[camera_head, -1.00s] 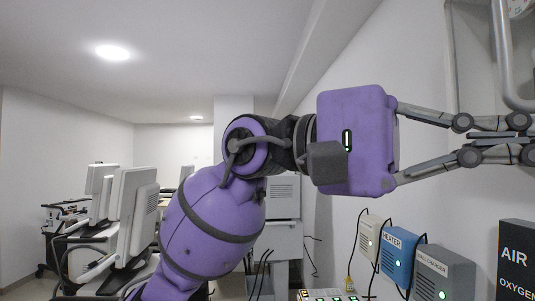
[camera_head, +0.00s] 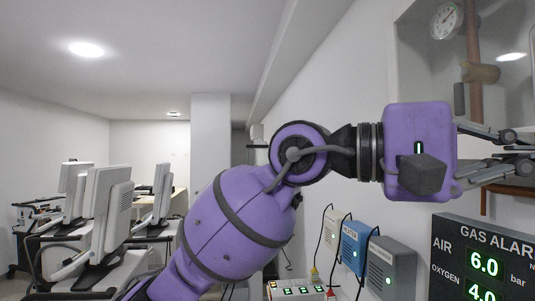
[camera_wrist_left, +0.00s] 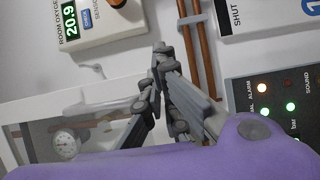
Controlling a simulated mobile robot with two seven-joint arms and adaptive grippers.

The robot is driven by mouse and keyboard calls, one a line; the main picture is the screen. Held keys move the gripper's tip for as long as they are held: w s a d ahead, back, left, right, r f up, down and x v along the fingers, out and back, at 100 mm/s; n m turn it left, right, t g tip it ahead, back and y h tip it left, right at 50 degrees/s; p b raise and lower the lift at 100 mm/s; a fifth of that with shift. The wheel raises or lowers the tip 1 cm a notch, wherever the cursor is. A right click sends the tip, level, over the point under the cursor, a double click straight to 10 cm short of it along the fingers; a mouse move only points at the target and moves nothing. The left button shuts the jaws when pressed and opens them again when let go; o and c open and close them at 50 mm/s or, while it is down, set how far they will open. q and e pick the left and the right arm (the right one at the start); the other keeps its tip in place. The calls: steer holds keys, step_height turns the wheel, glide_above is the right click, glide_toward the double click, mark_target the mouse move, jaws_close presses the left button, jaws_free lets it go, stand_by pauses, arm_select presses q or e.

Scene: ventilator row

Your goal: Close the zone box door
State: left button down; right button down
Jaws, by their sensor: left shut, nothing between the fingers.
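My left gripper (camera_head: 515,155) reaches in from the left to the right edge of the head view, its fingers partly cut off by that edge. In the left wrist view the fingers (camera_wrist_left: 160,60) are shut with nothing held, in front of the wall. The pale frame of what looks like the zone box (camera_head: 400,50) is at the upper right of the head view, with a round gauge (camera_head: 446,21) behind a clear pane. In the left wrist view the framed pane and gauge (camera_wrist_left: 66,143) are at lower left. I cannot tell the door's angle or whether the gripper touches it. My right gripper is out of view.
A gas alarm panel (camera_head: 450,270) is on the wall below the gripper. Copper pipes (camera_wrist_left: 197,50) run along the wall near the fingers. A room oxygen monitor (camera_wrist_left: 105,22) is nearby. Chargers and a blue heater box (camera_head: 353,246) hang lower. Ventilator screens (camera_head: 102,205) stand at left.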

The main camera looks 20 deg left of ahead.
arm_select(q)
steer(key=d, duration=0.1)
steer(key=w+d, duration=0.1)
steer(key=d, duration=0.2)
steer(key=shift+w+d, duration=0.1)
steer(key=shift+w, duration=0.2)
steer(key=shift+w+d+r, duration=0.1)
steer(key=shift+w+d, duration=0.05)
steer(key=shift+w, duration=0.05)
steer(key=shift+r, duration=0.2)
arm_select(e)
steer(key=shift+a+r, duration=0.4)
arm_select(q)
steer(key=shift+a, duration=0.2)
